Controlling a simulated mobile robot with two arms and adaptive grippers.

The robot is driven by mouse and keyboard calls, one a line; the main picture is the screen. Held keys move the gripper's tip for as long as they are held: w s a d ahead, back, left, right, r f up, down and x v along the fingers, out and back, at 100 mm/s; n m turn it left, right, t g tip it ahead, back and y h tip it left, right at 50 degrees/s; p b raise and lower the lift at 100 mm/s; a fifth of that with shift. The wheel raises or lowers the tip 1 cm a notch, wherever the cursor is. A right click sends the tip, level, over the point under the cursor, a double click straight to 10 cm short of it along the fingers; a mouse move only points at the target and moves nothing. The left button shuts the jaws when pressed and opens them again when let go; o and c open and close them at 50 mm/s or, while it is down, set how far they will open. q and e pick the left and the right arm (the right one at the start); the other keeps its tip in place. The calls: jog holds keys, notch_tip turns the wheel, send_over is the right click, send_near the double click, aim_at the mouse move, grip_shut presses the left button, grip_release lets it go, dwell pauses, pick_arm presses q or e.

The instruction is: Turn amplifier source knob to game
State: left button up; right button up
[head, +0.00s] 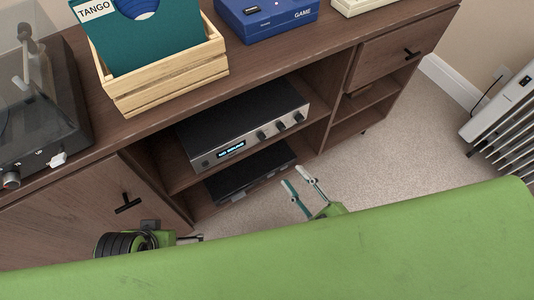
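The amplifier (245,122) is a black box with a silver front, on the upper shelf of the open middle part of the brown cabinet. Its front has a small lit display (231,150), whose text is too small to read surely, and three dark knobs: left (261,135), middle (281,125) and right (299,117). Knob labels cannot be read. My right gripper (300,179) is in front of the cabinet, below and apart from the knobs, with its two fingers spread and empty. My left gripper (190,238) is at the lower left, mostly hidden; its fingers do not show clearly.
A flat black device (250,172) lies on the shelf below. On the cabinet top stand a turntable (35,110), a wooden record crate (165,80) and a blue box marked GAME (270,22). A radiator (505,115) stands at right. Green surface fills the bottom; carpet is clear.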

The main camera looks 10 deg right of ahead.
aim_at(264, 140)
pick_arm(q)
jog(key=shift+s+r+b, duration=0.2)
jog(key=shift+s+b, duration=0.15)
jog(key=shift+b, duration=0.7)
pick_arm(e)
jog(key=x, duration=0.4)
jog(key=r+x, duration=0.1)
jog(key=x, duration=0.9)
jog(key=shift+s+a+r, duration=0.1)
jog(key=shift+a+r, duration=0.1)
grip_shut()
